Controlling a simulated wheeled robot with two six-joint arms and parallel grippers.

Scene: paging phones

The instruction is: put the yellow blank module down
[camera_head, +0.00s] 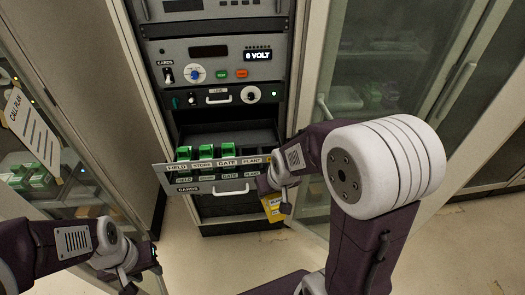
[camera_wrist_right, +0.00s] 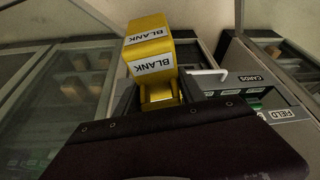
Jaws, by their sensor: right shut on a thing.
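The yellow blank module (camera_wrist_right: 149,40) carries white BLANK labels in the right wrist view. In the head view its lower part (camera_head: 272,209) shows below my right gripper (camera_head: 276,192), which is shut on it. It hangs in the air just right of the open card drawer's front (camera_head: 217,176), above the floor. The rest of it is hidden by the gripper and arm. My left gripper (camera_head: 141,277) is at the lower left, empty, with its fingers apart.
The drawer has positions labelled FIELD, STORE, GATE and PLANT. Green modules (camera_head: 206,152) stand at the first three; the PLANT position looks dark, partly behind my arm. A white drawer handle (camera_head: 231,190) sticks out. Glass-fronted cabinets (camera_head: 385,75) flank the rack.

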